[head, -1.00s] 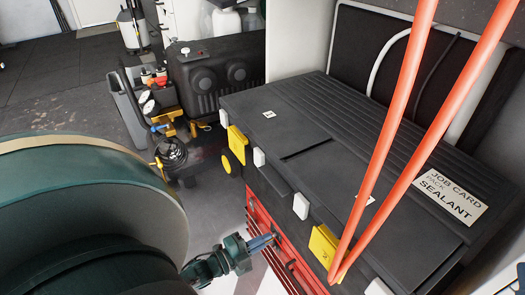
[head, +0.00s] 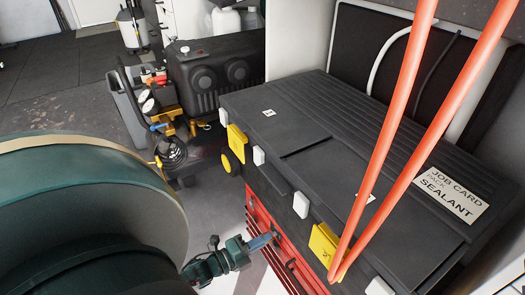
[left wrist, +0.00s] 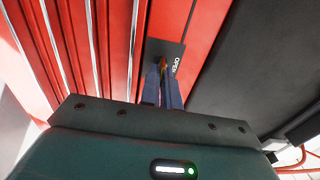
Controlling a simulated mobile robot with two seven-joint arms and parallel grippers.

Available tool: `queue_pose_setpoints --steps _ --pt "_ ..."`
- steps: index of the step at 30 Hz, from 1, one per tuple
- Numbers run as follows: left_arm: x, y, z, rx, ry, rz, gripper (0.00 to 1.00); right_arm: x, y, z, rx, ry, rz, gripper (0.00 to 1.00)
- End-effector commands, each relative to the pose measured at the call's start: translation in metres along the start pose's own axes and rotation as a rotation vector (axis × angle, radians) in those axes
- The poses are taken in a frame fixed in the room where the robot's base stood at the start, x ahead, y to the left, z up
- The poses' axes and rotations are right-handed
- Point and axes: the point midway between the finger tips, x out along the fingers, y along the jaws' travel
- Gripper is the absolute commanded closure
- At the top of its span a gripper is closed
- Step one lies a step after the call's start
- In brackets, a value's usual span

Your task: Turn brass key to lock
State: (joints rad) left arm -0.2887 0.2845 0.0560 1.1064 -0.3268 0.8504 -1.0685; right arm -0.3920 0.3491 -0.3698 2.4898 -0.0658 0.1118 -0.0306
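My left gripper (head: 268,240) is at the front of the red drawer cabinet (head: 276,232), below the black case. In the left wrist view its two blue-grey fingers (left wrist: 163,84) are close together, pointing at a dark plate (left wrist: 178,50) marked "OPEN" on the red front. A small brass-orange bit, the brass key (left wrist: 163,63), shows between the fingertips, which look shut on it. Most of the key and its keyhole are hidden by the fingers. My right gripper is in neither view.
The black case (head: 330,150) with yellow latches (head: 324,243) overhangs just above the gripper. Two orange-red straps (head: 400,130) rise from its front. A cart with gauges (head: 165,120) stands at the left. Open floor (head: 60,110) lies beyond.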

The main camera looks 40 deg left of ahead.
Motion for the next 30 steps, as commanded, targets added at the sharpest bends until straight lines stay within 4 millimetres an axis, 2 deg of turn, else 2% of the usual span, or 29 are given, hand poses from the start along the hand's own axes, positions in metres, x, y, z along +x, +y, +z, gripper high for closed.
queue_pose_setpoints --steps 5,6,13,22,26,30 --pt "-0.001 0.001 0.0 0.002 -0.001 0.003 1.0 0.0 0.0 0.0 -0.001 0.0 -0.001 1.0" --pt "-0.001 0.001 0.0 0.002 -0.001 0.003 0.94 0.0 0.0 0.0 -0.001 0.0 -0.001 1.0" --pt "-0.001 0.0 0.0 0.001 0.0 0.002 0.75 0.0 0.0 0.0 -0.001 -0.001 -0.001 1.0" --pt "-0.003 0.0 0.0 0.0 0.0 0.001 0.75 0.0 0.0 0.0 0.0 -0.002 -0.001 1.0" --pt "-0.018 -0.001 0.0 0.0 -0.001 0.004 0.75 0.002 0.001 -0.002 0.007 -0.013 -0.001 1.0" --pt "-0.048 -0.001 0.0 -0.001 -0.001 0.007 0.75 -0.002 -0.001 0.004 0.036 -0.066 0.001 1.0"
